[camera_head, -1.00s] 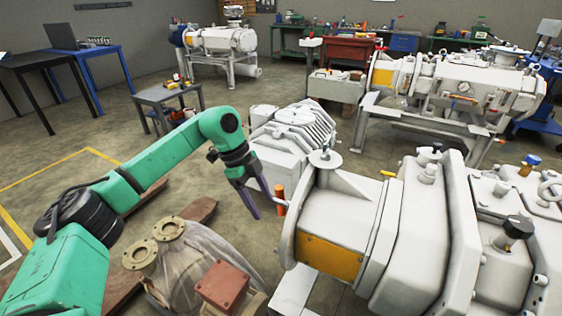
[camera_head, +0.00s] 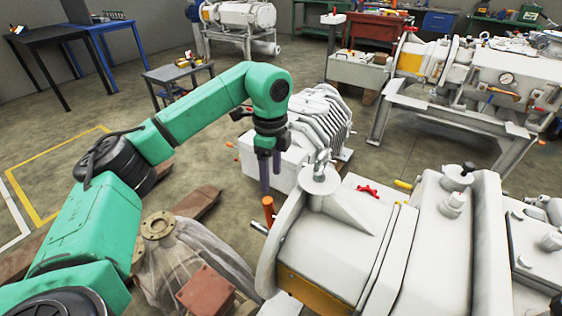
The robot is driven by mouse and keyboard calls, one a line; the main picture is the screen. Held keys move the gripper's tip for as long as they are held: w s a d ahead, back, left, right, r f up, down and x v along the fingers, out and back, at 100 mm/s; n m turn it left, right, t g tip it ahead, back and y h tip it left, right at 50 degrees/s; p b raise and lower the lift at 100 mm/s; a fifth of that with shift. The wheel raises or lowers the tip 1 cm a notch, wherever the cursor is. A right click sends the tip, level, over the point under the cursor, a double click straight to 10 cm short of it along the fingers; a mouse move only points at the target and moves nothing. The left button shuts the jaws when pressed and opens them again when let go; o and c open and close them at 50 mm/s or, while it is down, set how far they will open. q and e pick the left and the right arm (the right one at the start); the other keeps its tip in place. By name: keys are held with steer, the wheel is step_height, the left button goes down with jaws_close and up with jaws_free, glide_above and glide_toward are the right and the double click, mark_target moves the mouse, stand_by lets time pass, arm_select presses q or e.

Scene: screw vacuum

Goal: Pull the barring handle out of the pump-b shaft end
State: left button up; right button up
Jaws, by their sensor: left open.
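The barring handle shows as an upright orange grip (camera_head: 268,210) with a short pale crank piece (camera_head: 258,228) below it, at the left end of the large white pump (camera_head: 345,222) in the foreground. The joint with the shaft end is hidden behind the pump's end flange. My left gripper (camera_head: 270,182) points down just above the orange grip. Its two purple-grey fingers are apart and nothing shows between them. From this view I cannot tell whether a fingertip touches the grip. My right gripper is not in view.
A wrapped unit with flanges (camera_head: 185,260) sits on the floor below my left arm.

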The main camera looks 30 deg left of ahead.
arm_select(q)
glide_above(270, 213)
steer(key=f, duration=0.5)
steer(key=shift+w+a, duration=0.35)
steer(key=shift+w, duration=0.05)
step_height(270, 213, down, 9)
steer(key=shift+w+d+r+b, duration=0.1)
steer(key=shift+r+b, duration=0.05)
steer(key=shift+b, duration=0.2)
jaws_close()
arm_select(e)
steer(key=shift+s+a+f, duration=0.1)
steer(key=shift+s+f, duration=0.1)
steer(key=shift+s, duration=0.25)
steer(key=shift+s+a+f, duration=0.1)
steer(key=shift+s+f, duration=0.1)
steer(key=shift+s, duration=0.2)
